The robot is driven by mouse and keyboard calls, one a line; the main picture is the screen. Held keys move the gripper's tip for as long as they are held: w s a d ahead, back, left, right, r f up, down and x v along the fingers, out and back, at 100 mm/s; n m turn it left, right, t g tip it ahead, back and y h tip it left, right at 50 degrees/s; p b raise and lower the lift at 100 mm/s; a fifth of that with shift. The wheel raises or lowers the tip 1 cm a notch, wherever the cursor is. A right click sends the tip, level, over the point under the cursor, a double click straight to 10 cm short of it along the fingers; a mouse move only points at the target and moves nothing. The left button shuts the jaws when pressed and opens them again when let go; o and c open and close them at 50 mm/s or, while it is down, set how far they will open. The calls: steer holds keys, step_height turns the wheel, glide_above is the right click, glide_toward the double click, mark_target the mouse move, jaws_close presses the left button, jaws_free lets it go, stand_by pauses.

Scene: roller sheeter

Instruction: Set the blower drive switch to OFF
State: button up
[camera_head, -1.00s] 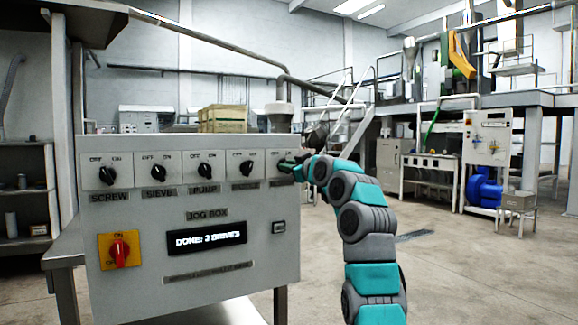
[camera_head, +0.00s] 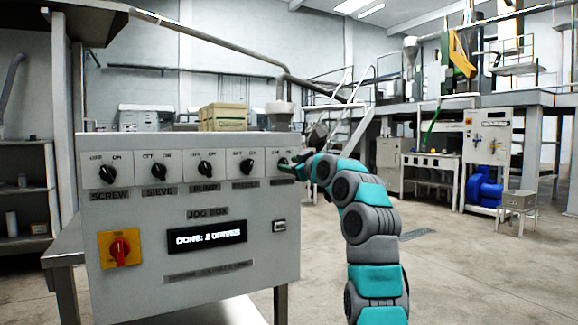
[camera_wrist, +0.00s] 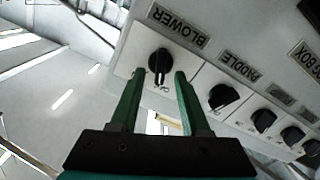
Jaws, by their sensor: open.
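The blower switch is a black rotary knob (camera_wrist: 158,62) under the label BLOWER (camera_wrist: 178,25) in the wrist view. Its pointer runs toward the bottom of that view, near small markings too blurred to read. My gripper (camera_wrist: 156,74) is open, its green fingers on either side of the knob's lower end; I cannot tell whether they touch it. In the head view my gripper (camera_head: 291,166) is at the panel's right end and partly hides the blower switch.
The jog box panel (camera_head: 185,215) also carries knobs for SCREW (camera_head: 107,174), SIEVE (camera_head: 158,171), PUMP (camera_head: 205,169) and PADDLE (camera_wrist: 222,97). A display (camera_head: 206,238) reads DONE with a blurred drive count. A red switch (camera_head: 120,248) sits lower left. Open floor lies right.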

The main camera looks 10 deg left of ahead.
steer(key=b+v, duration=0.3)
steer(key=v, duration=0.4)
steer(key=shift+w, duration=0.1)
stand_by(0.5)
